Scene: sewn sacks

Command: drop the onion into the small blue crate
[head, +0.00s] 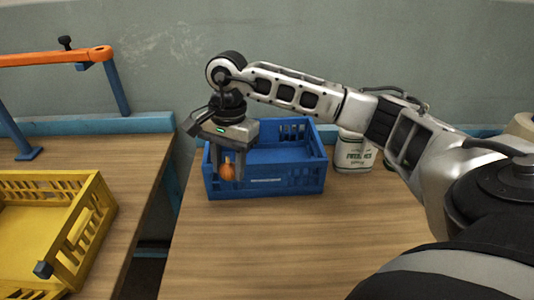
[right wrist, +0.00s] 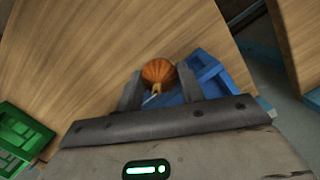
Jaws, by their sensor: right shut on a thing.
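My right gripper (head: 229,167) is shut on the orange-brown onion (head: 227,173) and points downward. In the right wrist view the onion (right wrist: 158,72) shows at the ends of the two fingers (right wrist: 159,86). The small blue crate (head: 290,184) stands on the right-hand table. In the head view the onion overlaps the crate's left front part; I cannot tell whether it is over the crate or just in front of its wall. The crate also shows in the right wrist view (right wrist: 212,75), beside and behind the fingers. My left gripper is not in view.
A white printed sack (head: 354,154) stands to the right of the blue crate. A gap separates the tables. A green crate-like thing (right wrist: 24,135) shows in the wrist view. The front tabletop (head: 270,245) is clear.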

